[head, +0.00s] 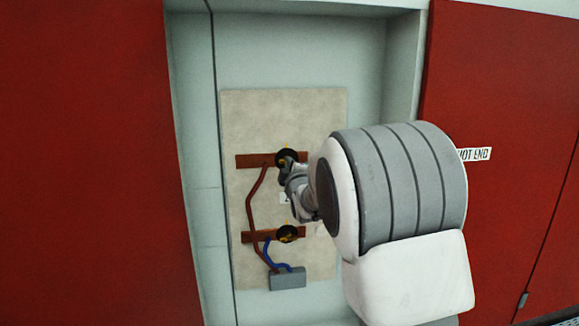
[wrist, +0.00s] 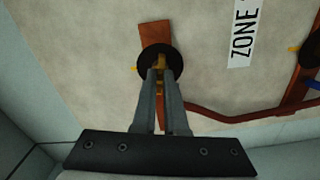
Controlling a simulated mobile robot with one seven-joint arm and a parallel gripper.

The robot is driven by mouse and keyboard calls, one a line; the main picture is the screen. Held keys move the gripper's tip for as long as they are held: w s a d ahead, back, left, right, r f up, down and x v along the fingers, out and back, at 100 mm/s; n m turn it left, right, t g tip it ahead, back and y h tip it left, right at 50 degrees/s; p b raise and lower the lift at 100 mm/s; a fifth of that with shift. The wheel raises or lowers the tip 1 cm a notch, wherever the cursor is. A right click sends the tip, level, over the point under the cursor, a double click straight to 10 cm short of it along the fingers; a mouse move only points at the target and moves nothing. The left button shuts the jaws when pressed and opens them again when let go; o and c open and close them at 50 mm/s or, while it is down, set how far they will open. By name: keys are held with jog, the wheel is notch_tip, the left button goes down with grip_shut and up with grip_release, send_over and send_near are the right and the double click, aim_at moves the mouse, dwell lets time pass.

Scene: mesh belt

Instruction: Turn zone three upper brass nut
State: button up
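The upper brass nut (wrist: 160,63) sits on a black round disc (wrist: 146,67) on a copper bar, and it also shows in the head view (head: 285,154). My gripper (wrist: 160,77) reaches it from the front. Its two fingers are close together, with the nut between their tips, and they appear to touch its sides. The fingers hide part of the nut. In the head view, my gripper (head: 291,168) is at the upper disc, partly hidden by my arm. The lower brass nut (head: 287,234) is on the lower disc, apart from my gripper.
A pale panel (head: 240,120) holds the upper copper bar (head: 255,161), the lower bar (head: 262,236), and a grey box (head: 288,279) with wires. A ZONE label (wrist: 243,35) is cut off at its number. Red doors (head: 90,150) flank the recess. Recess walls are close in the wrist view.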

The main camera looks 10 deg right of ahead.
jog(key=shift+m+b, duration=0.3)
jog(key=shift+b, duration=0.1)
grip_shut()
jog(key=shift+m+b, duration=5.25)
jog(key=shift+m, duration=1.65)
jog(key=shift+r, duration=0.1)
jog(key=o, duration=0.6)
grip_release()
